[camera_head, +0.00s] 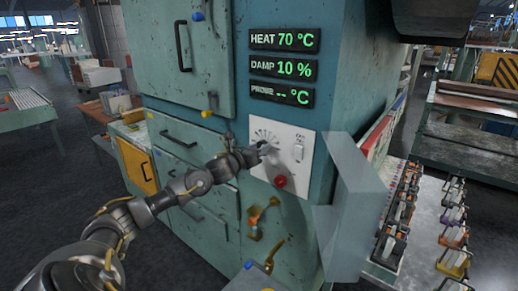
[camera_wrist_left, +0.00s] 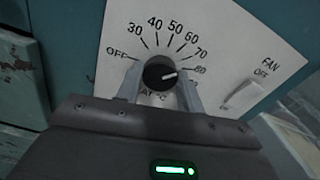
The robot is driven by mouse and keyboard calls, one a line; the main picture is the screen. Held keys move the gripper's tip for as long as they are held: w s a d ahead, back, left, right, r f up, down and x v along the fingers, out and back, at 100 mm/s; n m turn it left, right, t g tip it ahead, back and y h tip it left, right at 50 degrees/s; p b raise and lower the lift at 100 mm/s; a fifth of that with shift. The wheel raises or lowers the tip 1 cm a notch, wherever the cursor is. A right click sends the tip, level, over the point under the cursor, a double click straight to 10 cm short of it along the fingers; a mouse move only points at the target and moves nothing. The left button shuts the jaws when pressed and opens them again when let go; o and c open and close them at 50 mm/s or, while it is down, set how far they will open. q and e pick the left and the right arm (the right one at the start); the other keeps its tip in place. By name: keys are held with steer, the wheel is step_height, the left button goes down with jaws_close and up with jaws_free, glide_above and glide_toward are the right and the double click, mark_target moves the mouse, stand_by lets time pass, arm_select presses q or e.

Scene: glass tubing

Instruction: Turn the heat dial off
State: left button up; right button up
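The heat dial (camera_wrist_left: 160,74) is a round black knob with a white pointer line, on a white panel (camera_wrist_left: 235,40) marked OFF and then rising numbers. Its pointer aims right, roughly at the 80 mark. My left gripper (camera_wrist_left: 161,72) has one finger on each side of the knob, with the fingertips close to it; contact is unclear. In the head view my left gripper (camera_head: 262,149) reaches the panel and hides most of the dial. The heat readout (camera_head: 284,39) shows 70 °C. My right gripper is not in view.
A fan switch (camera_wrist_left: 243,95) is right of the dial. A red button (camera_head: 280,182) and a brass valve handle (camera_head: 256,218) are below. A grey plate (camera_head: 352,205) stands out to the right. A bench (camera_head: 408,260) holds several small devices.

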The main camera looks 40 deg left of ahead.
arm_select(q)
steer(key=c, duration=0.3)
